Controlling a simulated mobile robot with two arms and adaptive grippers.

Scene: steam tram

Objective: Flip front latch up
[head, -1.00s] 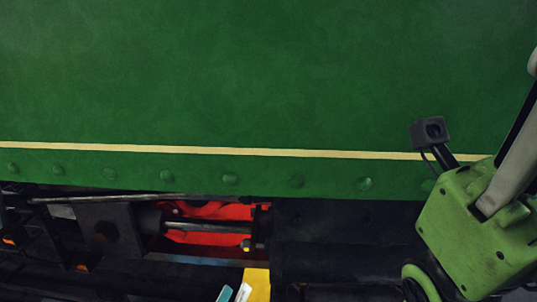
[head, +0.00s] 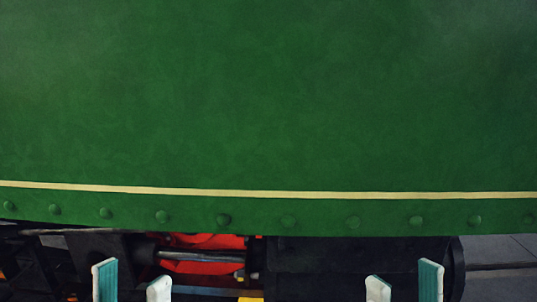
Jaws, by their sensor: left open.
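No latch can be made out in the head view. A large green side panel (head: 270,100) of the tram fills most of the view, with a cream line and a row of rivets along its lower edge. My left gripper (head: 132,284) shows at the bottom left, its two pale, teal-lined fingers apart with nothing seen between them. My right gripper (head: 404,284) shows at the bottom right, its fingers also apart and nothing seen between them. Both fingertips lie below the panel's edge in the picture. The rest of both grippers is cut off by the frame.
Under the panel is dark running gear with a red part (head: 205,262) and a metal rod (head: 195,255). A dark cylinder block (head: 340,258) sits to its right. Grey floor (head: 500,255) shows at the bottom right.

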